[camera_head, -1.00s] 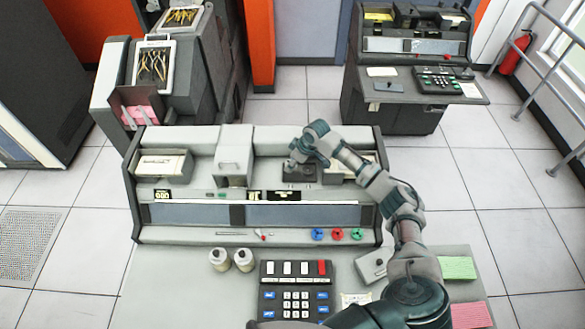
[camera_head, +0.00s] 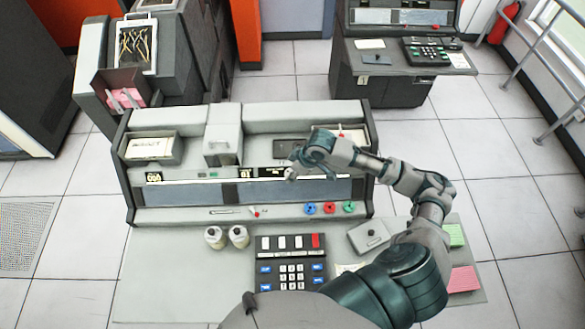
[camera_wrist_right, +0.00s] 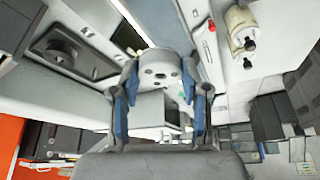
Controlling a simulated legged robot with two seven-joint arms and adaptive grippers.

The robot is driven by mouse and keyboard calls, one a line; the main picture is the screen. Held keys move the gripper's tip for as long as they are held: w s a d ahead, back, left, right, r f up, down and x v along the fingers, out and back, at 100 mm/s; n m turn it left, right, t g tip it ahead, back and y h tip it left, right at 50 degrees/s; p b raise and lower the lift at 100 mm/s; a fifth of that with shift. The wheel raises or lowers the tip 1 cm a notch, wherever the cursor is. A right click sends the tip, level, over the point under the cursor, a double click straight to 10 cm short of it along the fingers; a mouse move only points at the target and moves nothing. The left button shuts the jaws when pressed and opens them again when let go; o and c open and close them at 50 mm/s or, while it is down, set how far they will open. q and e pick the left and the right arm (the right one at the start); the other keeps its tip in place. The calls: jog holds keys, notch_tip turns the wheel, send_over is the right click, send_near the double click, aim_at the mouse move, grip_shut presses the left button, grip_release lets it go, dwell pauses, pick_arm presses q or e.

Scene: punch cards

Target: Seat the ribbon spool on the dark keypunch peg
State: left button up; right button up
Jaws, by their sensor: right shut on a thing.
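My right gripper (camera_wrist_right: 160,80) is shut on the ribbon spool (camera_wrist_right: 156,72), a pale grey round piece with several dark holes in its face. The blue finger pads press on its two sides. In the head view the right gripper (camera_head: 299,162) hangs over the front part of the grey keypunch (camera_head: 140,208), and the spool is too small there to make out well. The dark plate (camera_head: 287,148) on the keypunch top lies just behind the gripper. In the right wrist view a dark round peg (camera_wrist_right: 61,54) stands on that plate, left of and apart from the spool. My left gripper is out of view.
Two cream jars (camera_head: 227,237) with dark tops stand before the keypunch, beside a keypad (camera_head: 290,270). Blue, red and green knobs (camera_head: 330,208) sit on its front ledge. A grey box (camera_head: 370,236) and green cards (camera_head: 456,234) lie at right.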

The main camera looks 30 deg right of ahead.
jog(key=shift+r+p, duration=1.05)
jog(key=shift+p, duration=0.4)
